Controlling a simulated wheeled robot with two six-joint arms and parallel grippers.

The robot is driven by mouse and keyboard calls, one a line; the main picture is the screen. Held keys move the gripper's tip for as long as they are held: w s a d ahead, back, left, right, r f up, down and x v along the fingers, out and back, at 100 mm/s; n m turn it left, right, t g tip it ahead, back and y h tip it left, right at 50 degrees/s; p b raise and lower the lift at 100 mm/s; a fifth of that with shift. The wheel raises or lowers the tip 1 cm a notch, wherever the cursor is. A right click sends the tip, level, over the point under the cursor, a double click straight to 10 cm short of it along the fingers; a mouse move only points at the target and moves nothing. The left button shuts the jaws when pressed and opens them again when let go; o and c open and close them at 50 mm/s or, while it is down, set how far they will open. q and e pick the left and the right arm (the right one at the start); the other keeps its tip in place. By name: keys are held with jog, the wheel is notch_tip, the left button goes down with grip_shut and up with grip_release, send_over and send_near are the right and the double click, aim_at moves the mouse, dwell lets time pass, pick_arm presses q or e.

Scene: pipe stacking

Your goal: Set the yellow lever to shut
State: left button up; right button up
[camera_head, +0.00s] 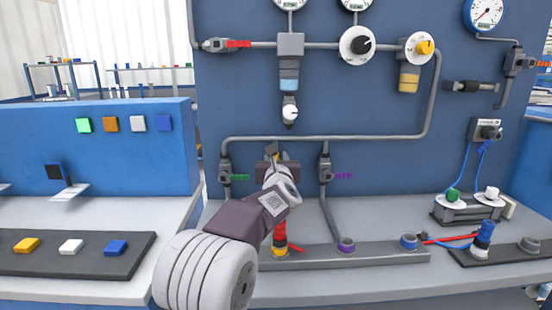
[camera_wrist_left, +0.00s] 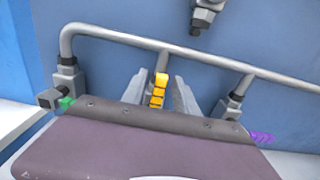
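The yellow lever (camera_wrist_left: 157,92) shows in the left wrist view, between my left gripper's two fingers, its ribbed handle seen nearly end to end. A gap shows on each side of it, and I see no finger pressing on it. In the head view the lever is hidden behind my left gripper (camera_head: 272,152), which reaches up to the middle valve of the panel's lower pipe. The gripper (camera_wrist_left: 160,97) looks open around the lever. The valve body under the lever is mostly hidden. My right gripper is not in view.
A green lever (camera_head: 240,177) is on the valve to the left, and a purple lever (camera_head: 343,176) on the valve to the right. The grey pipe (camera_head: 330,138) runs above. A grey rack (camera_head: 385,254) with coloured sockets stands below, in front of the blue panel (camera_head: 400,170).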

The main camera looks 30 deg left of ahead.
pick_arm(q)
jog(key=shift+w, duration=0.1)
grip_shut()
dwell(1.4)
